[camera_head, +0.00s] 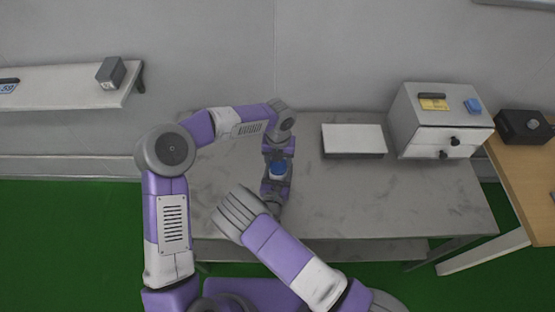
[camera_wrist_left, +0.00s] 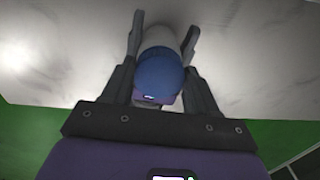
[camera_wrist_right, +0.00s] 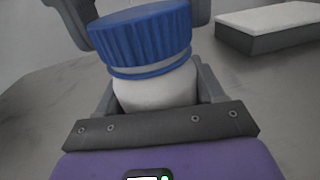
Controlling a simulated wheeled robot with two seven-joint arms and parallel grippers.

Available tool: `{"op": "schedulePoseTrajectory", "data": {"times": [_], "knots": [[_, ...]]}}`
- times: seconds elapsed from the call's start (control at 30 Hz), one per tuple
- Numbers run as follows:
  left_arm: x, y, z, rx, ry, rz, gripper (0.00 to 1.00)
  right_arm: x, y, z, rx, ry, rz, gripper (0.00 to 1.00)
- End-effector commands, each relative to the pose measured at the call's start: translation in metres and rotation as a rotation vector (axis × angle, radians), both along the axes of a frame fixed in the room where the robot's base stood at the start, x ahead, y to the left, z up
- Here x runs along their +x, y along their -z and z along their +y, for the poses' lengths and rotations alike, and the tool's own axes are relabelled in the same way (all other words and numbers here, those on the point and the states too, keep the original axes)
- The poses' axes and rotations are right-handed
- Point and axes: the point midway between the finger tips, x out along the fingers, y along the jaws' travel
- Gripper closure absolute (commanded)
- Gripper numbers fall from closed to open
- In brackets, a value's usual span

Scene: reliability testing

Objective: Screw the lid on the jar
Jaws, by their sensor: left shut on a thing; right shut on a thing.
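The jar (camera_wrist_right: 155,88) is white and upright in the right wrist view. Its blue ribbed lid (camera_wrist_right: 145,38) sits on its top; whether the thread is engaged cannot be told. My right gripper (camera_head: 273,189) comes from the near side and is shut around the jar body, below the lid. In the head view the arms hide most of the jar.
The grey table (camera_head: 425,195) is mostly bare around the jar. A flat white-topped box (camera_head: 353,139) and a drawer cabinet (camera_head: 440,120) stand to the right. A wooden table (camera_head: 535,180) with a black device (camera_head: 524,126) is farther right. A shelf (camera_head: 60,90) is at the left.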

Motion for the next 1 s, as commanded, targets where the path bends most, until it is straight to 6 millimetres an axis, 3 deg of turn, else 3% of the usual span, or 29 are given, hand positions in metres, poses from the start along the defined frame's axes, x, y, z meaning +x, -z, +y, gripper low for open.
{"op": "schedulePoseTrajectory", "data": {"times": [0.3,0.4,0.87,0.9,1.0], "knots": [[-0.0041,0.0039,-0.0048,-0.006,0.649,0.012,0.7,-0.0002,0.0006,0.0,-0.001,0.0,0.002,1.0],[-0.0049,0.0038,-0.0055,-0.006,0.76,0.012,0.7,-0.0001,0.0005,0.0002,-0.001,-0.001,0.002,1.0],[-0.0031,0.0001,-0.0045,-0.002,0.852,0.002,0.7,0.0002,0.0004,0.0004,0.0,-0.001,0.002,1.0],[-0.0031,0.0001,-0.0045,-0.002,0.851,0.002,0.4,0.0002,0.0004,0.0004,0.0,-0.001,0.002,1.0],[-0.0029,0.0001,-0.0044,-0.002,0.851,0.002,0.25,0.0002,0.0003,0.0003,0.0,-0.001,0.001,1.0]]}}
